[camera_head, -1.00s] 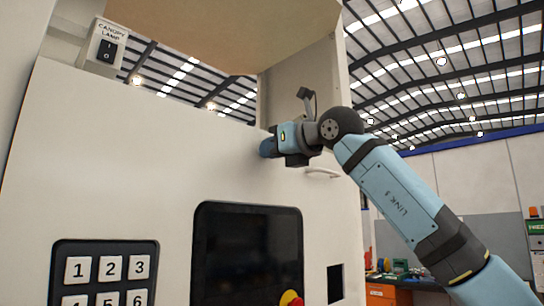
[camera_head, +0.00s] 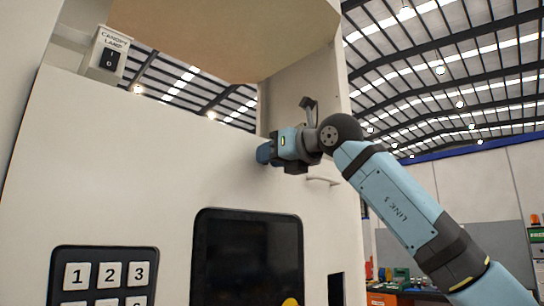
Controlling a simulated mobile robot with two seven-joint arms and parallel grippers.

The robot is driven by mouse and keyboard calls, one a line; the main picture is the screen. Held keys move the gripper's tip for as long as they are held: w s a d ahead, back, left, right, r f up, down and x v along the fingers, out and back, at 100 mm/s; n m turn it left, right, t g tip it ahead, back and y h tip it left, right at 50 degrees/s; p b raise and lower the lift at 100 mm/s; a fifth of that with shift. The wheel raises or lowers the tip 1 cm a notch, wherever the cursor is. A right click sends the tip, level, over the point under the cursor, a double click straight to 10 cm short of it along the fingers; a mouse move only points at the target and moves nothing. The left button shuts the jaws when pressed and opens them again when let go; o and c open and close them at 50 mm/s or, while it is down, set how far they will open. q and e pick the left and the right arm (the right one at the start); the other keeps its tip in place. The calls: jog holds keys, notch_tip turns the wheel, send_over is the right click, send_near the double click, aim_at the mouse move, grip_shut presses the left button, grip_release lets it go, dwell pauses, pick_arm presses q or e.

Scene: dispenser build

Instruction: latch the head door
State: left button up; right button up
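The head door (camera_head: 150,155) is the large pale panel of the dispenser. It carries a dark screen (camera_head: 247,255) and a number keypad (camera_head: 104,274). My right gripper (camera_head: 264,153) is at the panel's upper right, at the end of my blue arm. Its fingers are turned away from me against or just in front of the panel, so I cannot see whether they are open or shut. A small pale handle (camera_head: 321,182) shows just below and right of the gripper. No latch can be made out clearly. My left gripper is not in view.
A canopy lamp switch (camera_head: 107,52) is at the upper left. A tan canopy (camera_head: 230,35) hangs over the top, with a pale post (camera_head: 305,90) at its right. A yellow knob (camera_head: 290,301) is at the bottom edge. A workbench with orange drawers (camera_head: 382,299) stands behind at the right.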

jog(key=b+v, duration=0.2)
jog(key=v, duration=1.2)
jog(key=shift+b, duration=0.35)
